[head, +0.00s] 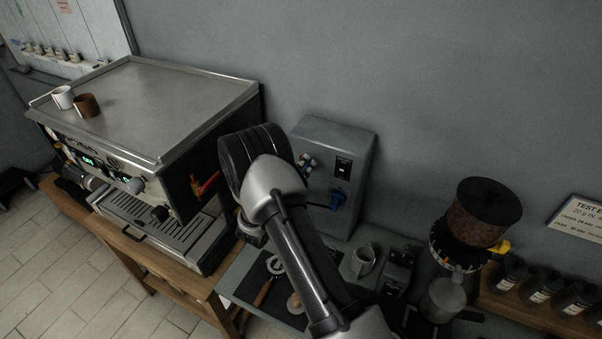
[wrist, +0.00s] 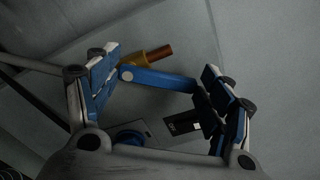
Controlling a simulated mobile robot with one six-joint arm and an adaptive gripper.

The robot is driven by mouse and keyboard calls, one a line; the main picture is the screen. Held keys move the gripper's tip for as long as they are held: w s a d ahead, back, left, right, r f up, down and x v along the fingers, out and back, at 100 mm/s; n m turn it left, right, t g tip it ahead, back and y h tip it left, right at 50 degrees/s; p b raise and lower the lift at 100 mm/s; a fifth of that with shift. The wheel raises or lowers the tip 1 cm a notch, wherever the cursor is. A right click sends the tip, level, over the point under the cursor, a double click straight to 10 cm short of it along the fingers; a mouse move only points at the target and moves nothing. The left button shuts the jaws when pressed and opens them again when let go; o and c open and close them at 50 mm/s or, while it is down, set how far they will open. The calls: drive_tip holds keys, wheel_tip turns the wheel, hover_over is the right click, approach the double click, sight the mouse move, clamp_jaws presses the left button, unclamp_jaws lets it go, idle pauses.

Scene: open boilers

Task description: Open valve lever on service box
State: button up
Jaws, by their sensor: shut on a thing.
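The service box (head: 349,145) is a grey box against the wall in the head view, partly hidden by my arm. In the wrist view its pale face fills the background, with a dark labelled switch plate (wrist: 180,126) and a round blue knob (wrist: 129,137). The blue valve lever (wrist: 160,80) lies between the fingers of my gripper (wrist: 161,77), beside a brass and copper fitting (wrist: 148,58). My gripper is shut on the lever, one finger at each end of it. In the head view my arm hides the fingers and their contact.
An espresso machine (head: 165,95) stands left of the box, with two cups on top. A portafilter (head: 268,280) lies on the counter below my arm.

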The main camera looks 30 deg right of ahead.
drive_tip(key=shift+w+a+r+n, duration=0.15)
drive_tip(key=shift+w+n, duration=0.15)
drive_tip(key=shift+n, duration=0.8)
drive_tip(key=shift+w+a+f+n, duration=0.1)
drive_tip(key=shift+w+a+n, duration=0.15)
drive_tip(key=shift+n, duration=0.85)
drive_tip(key=shift+w+a+r+n, duration=0.1)
drive_tip(key=shift+w+n, duration=0.2)
drive_tip(key=shift+n, duration=0.8)
drive_tip(key=o, duration=1.5)
drive_tip(key=shift+a, duration=0.1)
drive_tip(key=v, duration=1.2)
